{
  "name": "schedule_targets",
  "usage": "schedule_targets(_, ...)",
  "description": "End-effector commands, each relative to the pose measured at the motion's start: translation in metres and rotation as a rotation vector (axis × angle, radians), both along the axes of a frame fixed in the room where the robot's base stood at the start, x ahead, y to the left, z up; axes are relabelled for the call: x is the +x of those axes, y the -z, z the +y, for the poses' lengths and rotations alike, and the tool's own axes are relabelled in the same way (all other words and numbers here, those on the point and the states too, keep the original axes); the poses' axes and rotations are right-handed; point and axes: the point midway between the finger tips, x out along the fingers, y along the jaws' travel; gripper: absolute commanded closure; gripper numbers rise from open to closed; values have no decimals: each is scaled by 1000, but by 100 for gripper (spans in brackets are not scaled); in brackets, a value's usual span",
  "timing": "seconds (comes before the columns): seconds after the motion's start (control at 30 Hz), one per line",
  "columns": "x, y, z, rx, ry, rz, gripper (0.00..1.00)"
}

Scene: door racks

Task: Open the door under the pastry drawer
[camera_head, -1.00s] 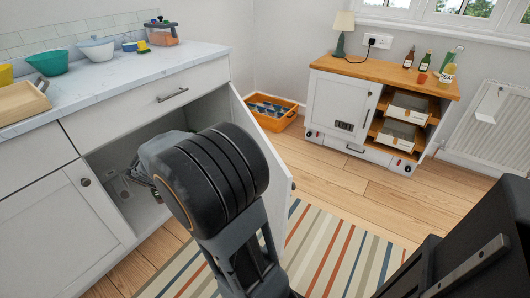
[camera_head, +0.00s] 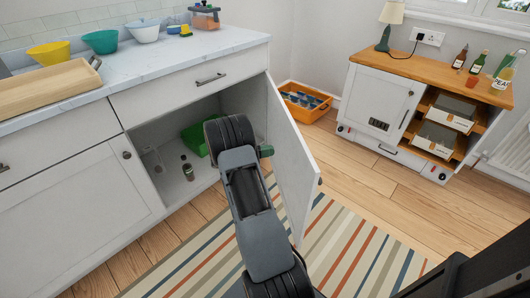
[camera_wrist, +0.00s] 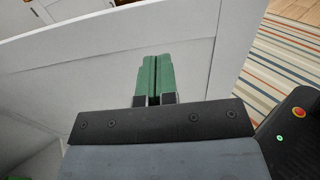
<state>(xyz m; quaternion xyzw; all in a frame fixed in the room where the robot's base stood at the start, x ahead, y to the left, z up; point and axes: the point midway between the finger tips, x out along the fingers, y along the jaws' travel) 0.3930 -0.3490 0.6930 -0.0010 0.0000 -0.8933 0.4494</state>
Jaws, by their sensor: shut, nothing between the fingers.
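The white cupboard door (camera_head: 292,150) stands swung open, hinged at the right of its cupboard, its free edge out over the rug. A drawer (camera_head: 185,92) with a dark bar handle (camera_head: 211,79) is above the opening and is closed. No pastry label can be read on it. My gripper (camera_head: 266,151) is at the inner side of the door; its green fingertips appear close to the panel. In the wrist view the green fingers (camera_wrist: 153,76) are together and empty, with the door's pale panel (camera_wrist: 105,65) behind them. Whether they touch it is unclear.
Inside the cupboard are a green box (camera_head: 196,137) and a dark bottle (camera_head: 187,168). A closed cupboard door (camera_head: 78,205) is at the left. A striped rug (camera_head: 345,250) lies in front. An orange crate (camera_head: 303,103) and a wooden-topped cabinet (camera_head: 375,105) stand behind.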

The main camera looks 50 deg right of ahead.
Motion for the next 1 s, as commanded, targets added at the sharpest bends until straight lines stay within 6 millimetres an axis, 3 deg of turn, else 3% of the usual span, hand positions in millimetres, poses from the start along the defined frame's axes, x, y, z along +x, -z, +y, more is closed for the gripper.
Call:
schedule_targets(0.2, -27, 1, -34, -1, 4, -1, 100)
schedule_targets(0.5, -51, 1, -68, 0, 2, -2, 100)
schedule_targets(1.0, -60, 0, -79, 1, 0, -2, 100)
